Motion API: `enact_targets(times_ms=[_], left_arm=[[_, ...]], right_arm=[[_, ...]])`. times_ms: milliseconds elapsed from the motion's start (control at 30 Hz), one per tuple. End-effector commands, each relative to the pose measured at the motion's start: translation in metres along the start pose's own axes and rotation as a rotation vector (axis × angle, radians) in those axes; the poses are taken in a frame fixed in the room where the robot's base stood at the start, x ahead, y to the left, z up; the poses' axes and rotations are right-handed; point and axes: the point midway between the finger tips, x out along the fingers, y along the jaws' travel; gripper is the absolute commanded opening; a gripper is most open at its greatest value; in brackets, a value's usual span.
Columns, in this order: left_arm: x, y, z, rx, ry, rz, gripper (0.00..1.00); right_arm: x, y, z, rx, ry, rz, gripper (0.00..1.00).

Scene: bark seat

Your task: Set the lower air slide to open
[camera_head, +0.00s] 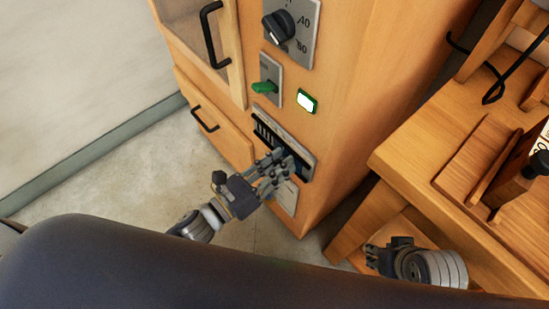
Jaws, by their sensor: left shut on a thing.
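The lower air slide (262,129) is a dark slotted strip in a metal plate, low on the front of a wooden cabinet (345,60). My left gripper (277,168) is at the right part of this slide, its fingers shut on what appears to be the slide's tab. The fingers hide the tab, so its exact position along the slot cannot be told. My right gripper (375,256) is at the lower right, apart from the cabinet, and its fingertips are too small and dark to read.
Above the slide are a green switch (264,87), a lit green-framed lamp (307,101) and a black dial (279,26). Black handles (214,36) are on the left. A wooden bench (420,165) stands at the right, near my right arm. Bare floor (140,165) lies left.

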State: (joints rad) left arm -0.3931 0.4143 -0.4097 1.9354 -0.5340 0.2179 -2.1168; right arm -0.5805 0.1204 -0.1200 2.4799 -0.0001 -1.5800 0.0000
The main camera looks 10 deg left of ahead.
Motion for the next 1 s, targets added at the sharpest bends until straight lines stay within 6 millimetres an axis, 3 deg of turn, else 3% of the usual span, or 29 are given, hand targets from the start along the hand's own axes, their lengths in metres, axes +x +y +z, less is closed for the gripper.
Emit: enact_targets(times_ms=[100,133,200,667,1000], left_arm=[[0.000,-0.005,-0.003,-0.006,0.002,-0.010,0.00],[0.000,-0.005,-0.003,-0.007,0.002,-0.011,0.29],[0.000,-0.005,-0.003,-0.007,0.002,-0.011,0.45],[-0.006,-0.003,-0.002,-0.006,0.001,-0.006,0.45],[-0.058,-0.003,-0.003,-0.008,0.004,-0.005,0.45]], right_arm=[[0.000,0.000,0.000,0.000,0.000,0.000,0.31],[0.000,0.000,0.000,0.000,0.000,0.000,0.31],[0.000,0.000,0.000,0.000,0.000,0.000,0.31],[0.000,0.000,-0.002,0.002,0.004,-0.001,0.31],[0.000,0.000,-0.001,0.001,0.001,0.000,0.31]])
